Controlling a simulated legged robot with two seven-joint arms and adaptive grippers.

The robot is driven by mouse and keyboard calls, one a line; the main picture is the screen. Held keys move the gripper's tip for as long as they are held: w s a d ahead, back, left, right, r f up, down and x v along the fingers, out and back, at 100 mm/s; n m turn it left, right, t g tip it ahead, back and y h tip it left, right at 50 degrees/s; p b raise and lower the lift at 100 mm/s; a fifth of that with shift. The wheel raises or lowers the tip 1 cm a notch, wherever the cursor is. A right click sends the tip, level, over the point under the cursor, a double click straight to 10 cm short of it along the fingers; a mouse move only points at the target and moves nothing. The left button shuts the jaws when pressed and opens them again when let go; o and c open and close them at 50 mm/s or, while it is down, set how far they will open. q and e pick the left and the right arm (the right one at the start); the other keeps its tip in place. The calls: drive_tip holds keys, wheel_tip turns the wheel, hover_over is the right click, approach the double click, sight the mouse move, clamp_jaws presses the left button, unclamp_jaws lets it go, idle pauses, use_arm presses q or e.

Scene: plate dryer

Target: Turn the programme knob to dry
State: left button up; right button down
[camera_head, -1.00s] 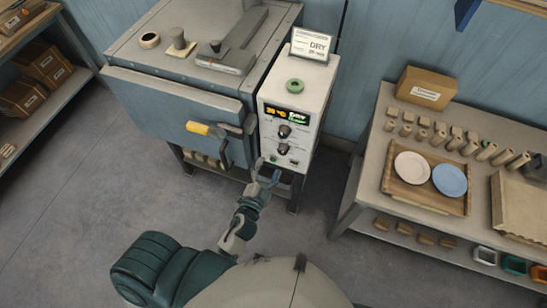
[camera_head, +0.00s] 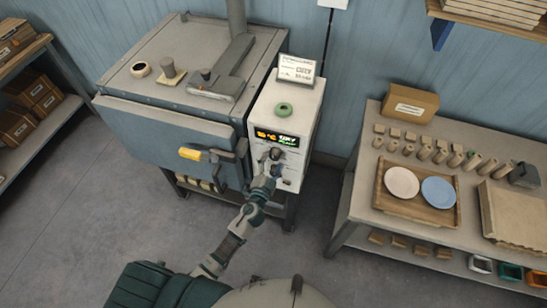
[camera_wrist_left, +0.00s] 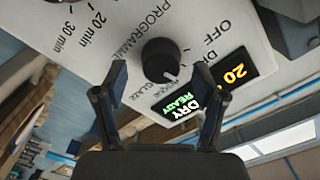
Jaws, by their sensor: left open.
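The black programme knob (camera_wrist_left: 160,60) is on the white control panel (camera_wrist_left: 215,22), beside the labels PROGRAMME, OFF, DRY and GLAZE.
A second dial with minute marks is at the wrist view's upper left. The blue-grey dryer (camera_head: 168,132) with a yellow-handled latch (camera_head: 194,154) stands left of the box. A green ring (camera_head: 284,109) and a DRY card (camera_head: 297,68) are on top. A table (camera_head: 352,205) stands right.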

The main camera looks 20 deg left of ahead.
use_arm(q)
drive_tip(key=shift+w, duration=0.85)
drive_tip(key=c, duration=1.2)
drive_tip(key=shift+o, duration=0.2)
drive_tip(key=shift+f+n+b, duration=0.1)
drive_tip(key=shift+n+b, duration=0.35)
drive_tip(key=shift+n, duration=0.25)
drive_tip(key=o, duration=1.2)
drive_tip(key=shift+c, duration=0.2)
